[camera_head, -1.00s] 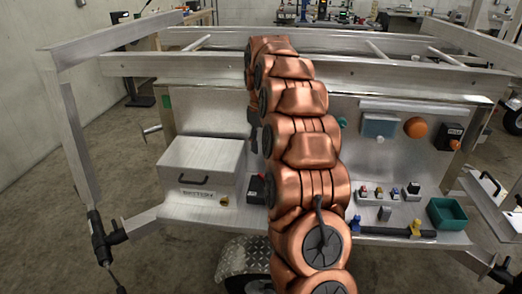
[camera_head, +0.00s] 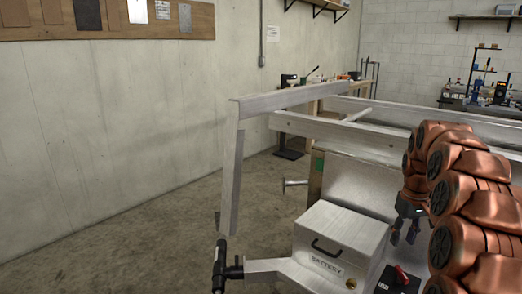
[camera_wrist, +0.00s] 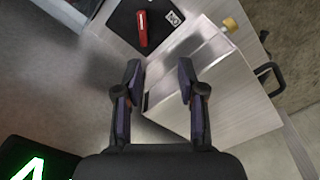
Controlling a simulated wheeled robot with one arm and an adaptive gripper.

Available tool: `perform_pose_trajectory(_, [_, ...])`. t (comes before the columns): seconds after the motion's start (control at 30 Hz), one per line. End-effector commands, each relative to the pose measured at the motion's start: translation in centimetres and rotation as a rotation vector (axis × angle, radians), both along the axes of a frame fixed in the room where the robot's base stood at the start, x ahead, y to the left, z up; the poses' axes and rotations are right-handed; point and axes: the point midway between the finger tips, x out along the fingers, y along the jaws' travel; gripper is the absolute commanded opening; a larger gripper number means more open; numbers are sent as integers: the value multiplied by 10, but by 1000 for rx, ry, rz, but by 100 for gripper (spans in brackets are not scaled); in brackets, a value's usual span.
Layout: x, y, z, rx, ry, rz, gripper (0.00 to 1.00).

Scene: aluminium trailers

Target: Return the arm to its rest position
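My copper-coloured arm (camera_head: 465,205) stands at the right side of the head view, bent, with its lower part cut off by the frame edge. My gripper (camera_head: 404,231) hangs from it, fingers down, just right of the battery box and above a black plate with a red switch. In the wrist view my gripper (camera_wrist: 159,72) has its two dark fingers apart, with nothing between them. The red switch (camera_wrist: 142,28) lies beyond the fingertips there, apart from them.
The grey battery box (camera_head: 337,243) with a black handle stands close left of my gripper. The aluminium trailer frame (camera_head: 330,138) runs behind it, its post (camera_head: 232,180) rising at left. Open concrete floor (camera_head: 140,235) lies left. A green lit display (camera_wrist: 35,163) shows in the wrist view.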

Motion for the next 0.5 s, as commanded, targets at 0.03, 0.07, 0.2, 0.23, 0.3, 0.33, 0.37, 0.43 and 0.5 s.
perform_pose_trajectory(0.03, [-5,9,3,3,2,4,40])
perform_pose_trajectory(0.07, [-9,14,3,4,6,6,40])
perform_pose_trajectory(0.2, [-28,39,9,12,17,11,40])
perform_pose_trajectory(0.23, [-33,46,10,14,22,13,40])
perform_pose_trajectory(0.3, [-47,62,13,17,28,16,40])
perform_pose_trajectory(0.33, [-53,69,14,18,32,16,40])
perform_pose_trajectory(0.37, [-61,76,13,20,38,16,40])
perform_pose_trajectory(0.43, [-77,91,15,22,46,18,40])
perform_pose_trajectory(0.5, [-95,106,15,25,60,18,40])
